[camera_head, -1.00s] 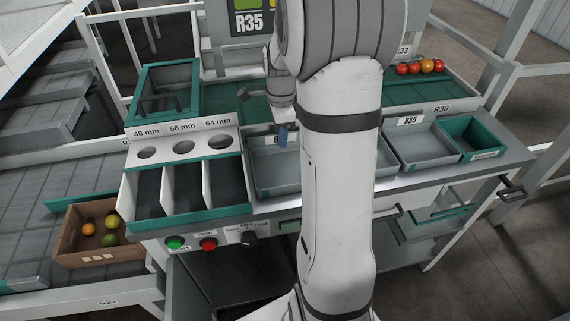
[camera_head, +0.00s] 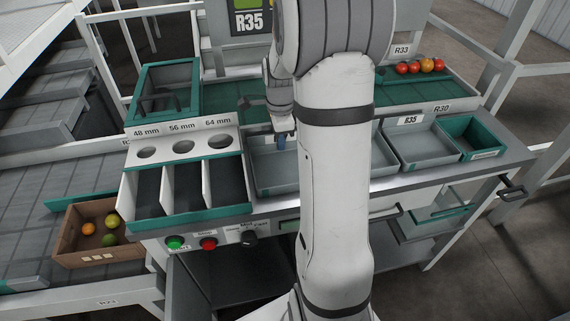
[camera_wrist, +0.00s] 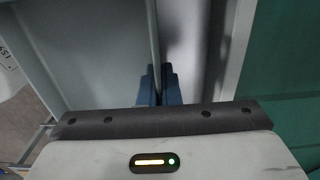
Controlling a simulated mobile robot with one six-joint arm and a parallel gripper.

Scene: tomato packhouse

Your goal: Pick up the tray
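A grey shallow tray (camera_head: 277,190) sits in the bench to the right of the sizing lanes. My arm hides its middle and right part in the head view. In the wrist view the grey tray (camera_wrist: 105,62) shows its inside on the left and a thin wall running up the middle. My gripper (camera_wrist: 158,88) has its blue fingers one on each side of this wall, close against it, and looks shut on it. The tray rests level in the bench.
A second grey tray (camera_head: 425,161) and a green-edged bin (camera_head: 497,138) stand at the right. Several tomatoes (camera_head: 420,66) lie on the back ledge. Sizing lanes (camera_head: 185,217) and a cardboard box (camera_head: 75,258) with fruit are at the left.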

